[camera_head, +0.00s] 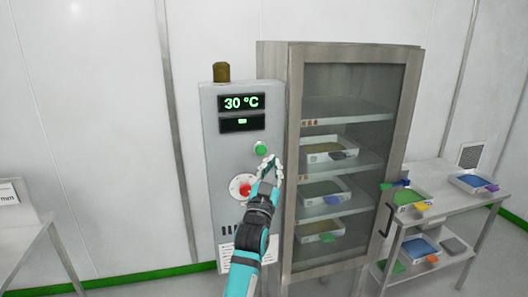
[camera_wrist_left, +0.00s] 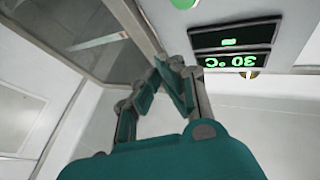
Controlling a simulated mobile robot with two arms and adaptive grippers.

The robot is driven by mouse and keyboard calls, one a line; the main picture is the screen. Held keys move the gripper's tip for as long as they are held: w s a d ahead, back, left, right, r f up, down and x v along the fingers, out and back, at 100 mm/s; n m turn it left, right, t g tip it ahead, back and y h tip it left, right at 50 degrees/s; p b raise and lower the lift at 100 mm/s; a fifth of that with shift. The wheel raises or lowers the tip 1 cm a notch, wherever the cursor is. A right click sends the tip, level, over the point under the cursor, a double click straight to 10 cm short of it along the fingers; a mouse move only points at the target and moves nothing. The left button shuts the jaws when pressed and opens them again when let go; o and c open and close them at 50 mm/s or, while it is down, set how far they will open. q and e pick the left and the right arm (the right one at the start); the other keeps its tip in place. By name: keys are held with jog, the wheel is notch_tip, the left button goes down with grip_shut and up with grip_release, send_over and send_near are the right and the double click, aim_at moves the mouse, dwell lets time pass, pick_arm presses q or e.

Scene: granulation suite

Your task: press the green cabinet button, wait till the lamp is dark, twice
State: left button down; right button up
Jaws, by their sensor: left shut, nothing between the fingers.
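The green button (camera_head: 261,149) is on the front of a grey control box (camera_head: 213,150) beside the cabinet. The lamp (camera_head: 221,72) on top of the box is dull amber-brown and looks dark. My left gripper (camera_head: 269,163) is shut and empty, its fingertips just below and right of the button; I see no clear contact. In the left wrist view the shut fingertips (camera_wrist_left: 168,64) show below the green button (camera_wrist_left: 183,3), which is cut by the top edge. My right gripper is out of view.
A red knob (camera_head: 245,190) sits below the button, close to my left wrist. The display (camera_head: 241,102) reads 30 °C. The glass-doored cabinet (camera_head: 412,80) holds several trays. A side table (camera_head: 455,208) with trays stands right; another table (camera_head: 20,238) stands left.

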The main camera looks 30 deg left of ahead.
aim_at(264, 153)
pick_arm(q)
jog(key=shift+w+a+b, duration=0.9)
jog(key=shift+w+a, duration=0.55)
jog(key=shift+a, duration=0.25)
jog(key=shift+w+a+b, duration=0.9)
jog(key=shift+w+a, duration=0.5)
jog(key=shift+a, duration=0.25)
jog(key=shift+w+a, duration=0.1)
jog(key=shift+a, duration=0.05)
jog(key=shift+w+a, duration=0.15)
jog(key=shift+w, duration=0.05)
jog(key=shift+w+a+b, duration=0.3)
jog(key=shift+a+b, duration=0.05)
jog(key=shift+a, duration=0.05)
dwell(0.3)
jog(key=shift+s+d+p, duration=0.4)
jog(key=shift+d+p, duration=0.05)
jog(key=shift+d, duration=0.05)
jog(key=shift+s+d, duration=0.2)
